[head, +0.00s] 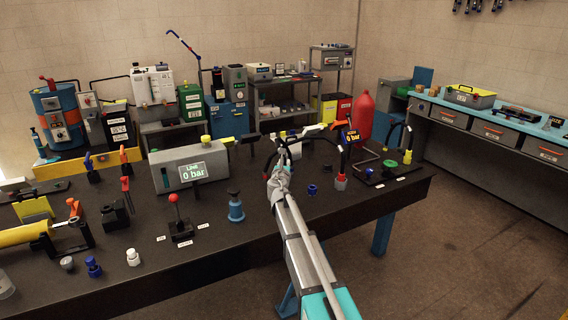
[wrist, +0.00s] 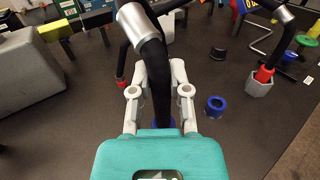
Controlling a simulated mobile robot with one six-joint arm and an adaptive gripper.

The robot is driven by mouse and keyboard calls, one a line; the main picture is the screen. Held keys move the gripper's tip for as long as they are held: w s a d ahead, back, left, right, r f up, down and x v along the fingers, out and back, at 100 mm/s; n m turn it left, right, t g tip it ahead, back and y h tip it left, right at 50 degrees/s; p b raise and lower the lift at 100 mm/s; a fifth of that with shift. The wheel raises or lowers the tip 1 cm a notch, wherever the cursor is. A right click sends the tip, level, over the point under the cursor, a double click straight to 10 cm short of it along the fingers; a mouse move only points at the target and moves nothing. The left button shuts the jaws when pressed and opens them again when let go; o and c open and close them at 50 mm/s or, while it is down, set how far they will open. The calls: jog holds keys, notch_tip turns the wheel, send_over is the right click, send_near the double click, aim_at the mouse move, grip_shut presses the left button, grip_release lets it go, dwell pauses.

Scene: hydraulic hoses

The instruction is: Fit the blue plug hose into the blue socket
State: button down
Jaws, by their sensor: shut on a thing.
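My gripper (head: 281,172) is shut on a black hose (wrist: 160,85), which runs down between its fingers in the wrist view. A bit of blue shows at the hose's lower end, just above my wrist housing; most of that end is hidden. A metal sleeve (wrist: 138,22) sits on the hose farther up. A low blue ring with a dark opening, which looks like the blue socket (wrist: 214,106), stands on the bench right of my fingers, apart from them. It also shows in the head view (head: 312,189).
A hose with a red plug (wrist: 264,74) stands in a grey hex fitting at the right. A dark round piece (wrist: 218,53) lies beyond the blue ring. The grey "0 bar" box (head: 182,168) is at the left. Bare bench surrounds the blue ring.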

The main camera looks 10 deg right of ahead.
jog(key=s+r+p, duration=0.7)
jog(key=s+r, duration=0.1)
jog(key=s, duration=0.4)
jog(key=shift+s+r, duration=0.25)
jog(key=shift+s, duration=0.1)
jog(key=shift+s+a, duration=0.1)
dwell(0.4)
